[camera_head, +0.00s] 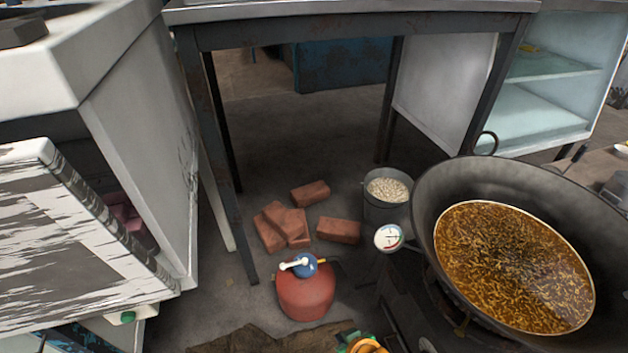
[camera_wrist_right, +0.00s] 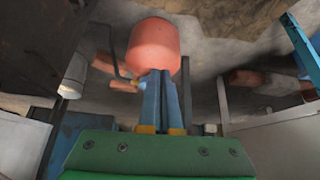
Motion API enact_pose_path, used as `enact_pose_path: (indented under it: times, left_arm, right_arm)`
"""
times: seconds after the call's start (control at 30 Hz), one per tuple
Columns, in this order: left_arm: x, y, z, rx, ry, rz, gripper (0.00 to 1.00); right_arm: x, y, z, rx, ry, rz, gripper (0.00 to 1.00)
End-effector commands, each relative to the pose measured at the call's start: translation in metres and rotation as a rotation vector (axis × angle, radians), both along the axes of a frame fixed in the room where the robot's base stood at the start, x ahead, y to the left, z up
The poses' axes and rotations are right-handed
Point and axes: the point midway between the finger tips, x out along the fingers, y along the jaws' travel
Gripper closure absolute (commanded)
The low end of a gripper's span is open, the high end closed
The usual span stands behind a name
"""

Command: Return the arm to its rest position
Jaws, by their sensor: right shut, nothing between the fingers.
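My right gripper (camera_wrist_right: 162,95) shows in the right wrist view. Its two blue fingers are pressed together with nothing between them. Its green body fills the bottom of that view. The fingers point toward a red gas cylinder (camera_wrist_right: 153,42); I cannot tell the gap between them. In the head view, a small orange and green piece at the bottom edge, right of the cylinder, looks like part of my right arm; its fingers cannot be made out there. My left arm and gripper are not in view.
A wide black wok (camera_head: 440,190) of brown, lumpy liquid (camera_head: 515,265) stands at the right, beside a round gauge (camera_head: 389,237). The red cylinder (camera_head: 305,296), bricks (camera_head: 340,230) and a bucket (camera_head: 386,205) stand on the floor. A metal table (camera_head: 350,28) stands behind, a cabinet (camera_head: 150,150) left.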

Motion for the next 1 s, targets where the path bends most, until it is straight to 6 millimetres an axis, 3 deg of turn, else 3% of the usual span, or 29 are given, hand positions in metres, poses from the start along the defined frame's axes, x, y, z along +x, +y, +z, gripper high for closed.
enact_pose_path:
  times: [0.03,0.17,0.27,0.4,0.53,0.6,0.7,1.0]
  left_arm:
    - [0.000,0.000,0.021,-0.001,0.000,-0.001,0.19]
    - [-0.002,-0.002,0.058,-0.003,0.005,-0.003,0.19]
    - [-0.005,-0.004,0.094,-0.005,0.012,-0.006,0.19]
    - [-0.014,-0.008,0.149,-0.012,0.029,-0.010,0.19]
    - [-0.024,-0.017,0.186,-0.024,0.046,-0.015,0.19]
    - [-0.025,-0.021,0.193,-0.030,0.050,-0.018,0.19]
    - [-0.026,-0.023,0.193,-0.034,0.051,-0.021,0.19]
    - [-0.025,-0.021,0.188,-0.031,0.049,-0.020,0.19]
  right_arm:
    - [-0.008,-0.007,0.010,-0.011,0.023,-0.009,1.00]
    - [-0.035,-0.032,0.013,-0.043,0.093,-0.042,1.00]
    - [-0.070,-0.055,0.018,-0.071,0.167,-0.074,1.00]
    - [-0.141,-0.089,0.033,-0.111,0.295,-0.126,1.00]
    - [-0.210,-0.111,0.050,-0.139,0.402,-0.165,1.00]
    - [-0.233,-0.117,0.053,-0.146,0.436,-0.178,1.00]
    - [-0.246,-0.119,0.050,-0.150,0.456,-0.184,1.00]
    - [-0.246,-0.119,0.046,-0.151,0.455,-0.185,1.00]
